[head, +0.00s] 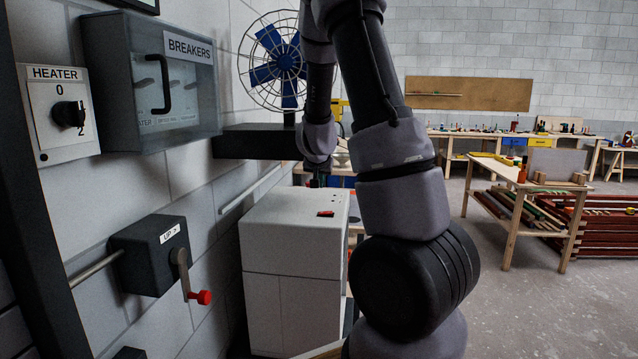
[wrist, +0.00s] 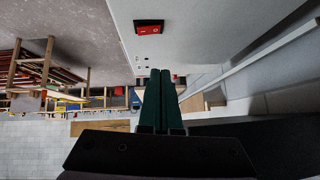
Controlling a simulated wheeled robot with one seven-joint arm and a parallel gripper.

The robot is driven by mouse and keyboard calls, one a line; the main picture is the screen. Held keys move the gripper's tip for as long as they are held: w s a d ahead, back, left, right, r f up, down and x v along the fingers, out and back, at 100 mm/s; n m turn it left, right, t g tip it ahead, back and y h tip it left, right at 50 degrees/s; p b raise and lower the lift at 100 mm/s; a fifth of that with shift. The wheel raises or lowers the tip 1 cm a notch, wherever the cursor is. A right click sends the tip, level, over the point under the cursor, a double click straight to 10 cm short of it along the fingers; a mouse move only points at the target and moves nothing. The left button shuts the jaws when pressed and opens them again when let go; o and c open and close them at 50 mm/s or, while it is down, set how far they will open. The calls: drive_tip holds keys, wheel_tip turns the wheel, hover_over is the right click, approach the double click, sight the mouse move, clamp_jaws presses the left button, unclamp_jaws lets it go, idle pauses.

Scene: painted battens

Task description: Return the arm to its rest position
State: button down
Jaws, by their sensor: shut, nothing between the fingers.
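My arm rises in the middle of the head view and bends over, with its end hanging down above a white cabinet (head: 292,235). My gripper (head: 318,181) is just above the cabinet top, partly hidden by my own wrist. In the wrist view my gripper (wrist: 158,75) shows as two dark green fingers side by side and touching, with nothing held. A red rocker switch (head: 325,214) sits on the cabinet top, and it also shows beyond the fingertips in the wrist view (wrist: 149,29). The fingers look apart from the switch.
On the left wall are a heater dial box (head: 58,113), a breaker box (head: 150,85) and a crank box (head: 150,255) with a red-knobbed handle. A caged blue fan (head: 276,60) stands on a dark shelf (head: 255,142). A wooden table (head: 525,180) and open floor lie right.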

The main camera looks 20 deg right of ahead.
idle(0.5)
drive_tip(key=s+a+r+n+y, duration=0.2)
drive_tip(key=s+a+r+y, duration=0.4)
drive_tip(key=s+a+r, duration=0.9)
drive_tip(key=s, duration=0.7)
drive_tip(key=s+a+r+n, duration=0.1)
drive_tip(key=s+a+r, duration=0.1)
drive_tip(key=s, duration=0.7)
drive_tip(key=shift+r+g, duration=0.4)
